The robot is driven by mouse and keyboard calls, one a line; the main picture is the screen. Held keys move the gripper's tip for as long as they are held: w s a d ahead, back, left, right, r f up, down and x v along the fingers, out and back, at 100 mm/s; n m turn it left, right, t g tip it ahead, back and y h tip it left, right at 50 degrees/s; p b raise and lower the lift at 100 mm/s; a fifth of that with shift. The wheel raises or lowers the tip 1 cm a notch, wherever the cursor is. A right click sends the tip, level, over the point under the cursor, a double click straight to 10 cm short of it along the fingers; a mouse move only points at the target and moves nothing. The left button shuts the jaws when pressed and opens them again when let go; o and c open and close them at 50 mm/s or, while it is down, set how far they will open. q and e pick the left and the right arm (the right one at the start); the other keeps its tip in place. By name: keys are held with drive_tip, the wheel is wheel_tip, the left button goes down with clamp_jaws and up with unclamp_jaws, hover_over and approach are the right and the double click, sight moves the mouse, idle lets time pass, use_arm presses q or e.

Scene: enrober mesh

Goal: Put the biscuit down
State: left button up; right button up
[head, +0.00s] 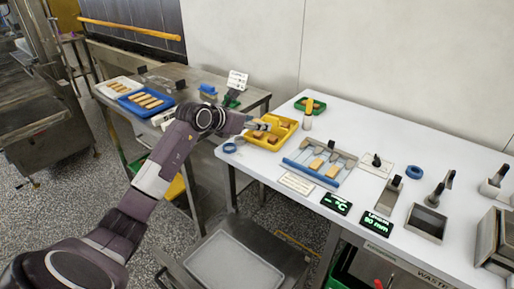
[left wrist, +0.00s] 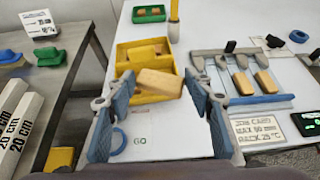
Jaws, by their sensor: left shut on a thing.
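My left gripper (head: 262,127) is shut on a tan biscuit (left wrist: 158,83), held between the fingertips (left wrist: 160,88) in the left wrist view. The biscuit is over the front part of the yellow tray (left wrist: 125,52), which also shows in the head view (head: 251,140). The tray holds other biscuits, partly hidden by the held one. Right of it is a grey metal frame with a blue front bar (head: 310,174). Two biscuits, one (left wrist: 243,83) and another (left wrist: 265,81), lie apart inside that frame. My right gripper is in neither view.
A small green tray (head: 310,103) is behind the yellow one. A blue ring (head: 229,148) lies at the white table's left edge. Black display signs (head: 336,204) stand at the front. A blue tray (head: 146,110) with several biscuits is on the left metal table.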

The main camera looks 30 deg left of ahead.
use_arm(q)
wheel_tip(320, 180, down, 11)
drive_tip(key=shift+f+p, duration=0.1)
drive_tip(key=shift+p, duration=0.3)
drive_tip(key=shift+f, duration=0.1)
drive_tip(key=o, duration=0.9)
drive_tip(key=shift+c, duration=0.2)
